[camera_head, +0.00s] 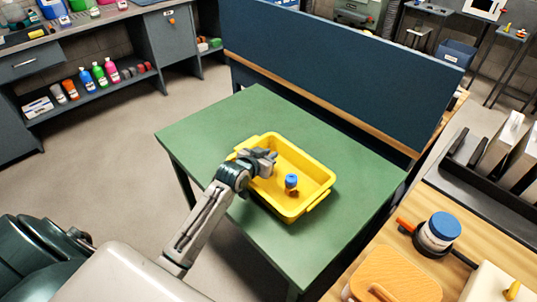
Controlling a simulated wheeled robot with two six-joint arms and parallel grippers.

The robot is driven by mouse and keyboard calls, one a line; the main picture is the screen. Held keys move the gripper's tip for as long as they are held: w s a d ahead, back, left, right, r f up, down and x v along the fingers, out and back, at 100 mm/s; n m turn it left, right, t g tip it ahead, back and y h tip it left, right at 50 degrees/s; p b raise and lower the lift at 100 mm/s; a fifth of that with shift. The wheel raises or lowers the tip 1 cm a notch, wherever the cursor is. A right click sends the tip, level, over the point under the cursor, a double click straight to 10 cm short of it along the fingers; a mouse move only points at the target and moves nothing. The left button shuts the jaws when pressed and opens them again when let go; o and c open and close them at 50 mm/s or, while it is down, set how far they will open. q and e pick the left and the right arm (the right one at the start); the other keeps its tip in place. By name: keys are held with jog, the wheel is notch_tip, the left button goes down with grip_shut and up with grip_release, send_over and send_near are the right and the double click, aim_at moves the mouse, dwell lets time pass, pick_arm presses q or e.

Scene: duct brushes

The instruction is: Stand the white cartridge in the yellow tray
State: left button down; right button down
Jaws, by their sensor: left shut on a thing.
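The yellow tray (318,200) sits on the green table. My left gripper (272,157) is over the far left part of the tray, low by its rim. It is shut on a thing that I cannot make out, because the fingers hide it. I cannot pick out the white cartridge in this view. A small item with a blue top and an orange-brown lower part (291,182) stands inside the tray, to the right of my gripper and apart from it. My right gripper is not in view.
The green table (220,128) is bare around the tray. A dark blue panel (330,70) rises along its far edge. A wooden bench (440,220) at the right holds a blue-lidded jar (437,232) and an orange-tan block (395,277). Shelves with bottles stand at the upper left.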

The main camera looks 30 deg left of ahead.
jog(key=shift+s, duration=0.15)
pick_arm(q)
jog(key=c, duration=1.4)
grip_release()
jog(key=shift+f, duration=0.1)
jog(key=shift+o, duration=0.2)
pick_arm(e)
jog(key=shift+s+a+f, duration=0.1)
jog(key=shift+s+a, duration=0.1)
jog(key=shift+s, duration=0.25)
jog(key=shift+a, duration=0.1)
pick_arm(q)
jog(key=shift+r, duration=0.2)
jog(key=shift+s, duration=0.3)
jog(key=b+v, duration=0.1)
jog(key=v, duration=1)
jog(key=shift+s+r, duration=0.1)
jog(key=shift+s, duration=0.1)
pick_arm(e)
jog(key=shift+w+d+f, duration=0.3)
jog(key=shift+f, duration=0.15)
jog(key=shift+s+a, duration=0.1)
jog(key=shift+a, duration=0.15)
